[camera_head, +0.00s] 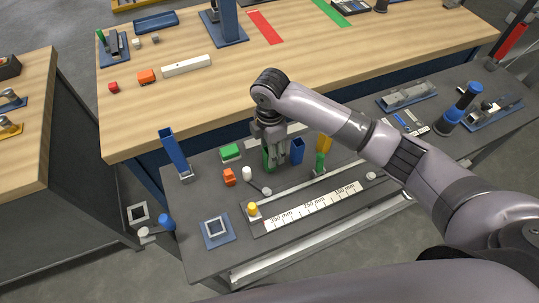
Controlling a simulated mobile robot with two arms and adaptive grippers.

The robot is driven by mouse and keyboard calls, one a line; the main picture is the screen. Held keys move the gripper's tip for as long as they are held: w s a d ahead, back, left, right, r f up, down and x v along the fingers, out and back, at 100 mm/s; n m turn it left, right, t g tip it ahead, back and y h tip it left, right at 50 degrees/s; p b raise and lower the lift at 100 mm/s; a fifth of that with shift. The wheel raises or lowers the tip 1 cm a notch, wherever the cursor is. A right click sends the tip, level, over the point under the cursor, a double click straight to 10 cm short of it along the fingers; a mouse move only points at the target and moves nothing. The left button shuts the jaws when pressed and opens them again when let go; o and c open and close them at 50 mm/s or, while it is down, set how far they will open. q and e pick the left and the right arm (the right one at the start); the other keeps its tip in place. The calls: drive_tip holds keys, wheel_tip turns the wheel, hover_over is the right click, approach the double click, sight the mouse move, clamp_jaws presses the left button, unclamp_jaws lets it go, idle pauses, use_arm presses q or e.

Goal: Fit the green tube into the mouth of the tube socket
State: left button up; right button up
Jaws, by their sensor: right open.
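My right gripper (277,163) points down over the grey bench, its arm coming in from the right. It is open around or right beside an upright green piece (267,160), which looks like the green tube; the fingers partly hide it, and I cannot tell whether they touch it. A blue plate with a raised, square, light-rimmed opening (215,228), which looks like the tube socket, lies at the bench's front left, apart from the gripper. Nothing shows standing in its mouth. My left gripper is not in view.
A dark blue upright tube (297,151) stands close right of the gripper; green and yellow pieces (322,155) stand beyond it. A taller blue tube (174,152) leans at the bench's left. A ruler plate (305,208) with a yellow-topped piece lies in front. A wooden table (215,90) stands behind.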

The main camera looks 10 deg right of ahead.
drive_tip(key=shift+s+f+p, duration=0.1)
drive_tip(key=shift+f+p, duration=0.35)
drive_tip(key=shift+f, duration=0.5)
wheel_tip(320, 180, down, 4)
drive_tip(key=shift+r+p, duration=0.25)
drive_tip(key=shift+p, duration=0.3)
drive_tip(key=shift+a+f, duration=0.1)
drive_tip(key=shift+f, duration=0.2)
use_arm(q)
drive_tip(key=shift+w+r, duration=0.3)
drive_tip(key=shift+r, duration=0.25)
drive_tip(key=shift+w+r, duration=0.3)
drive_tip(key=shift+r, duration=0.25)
use_arm(e)
drive_tip(key=shift+c, duration=0.3)
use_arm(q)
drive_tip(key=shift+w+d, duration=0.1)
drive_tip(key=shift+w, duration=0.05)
use_arm(e)
clamp_jaws()
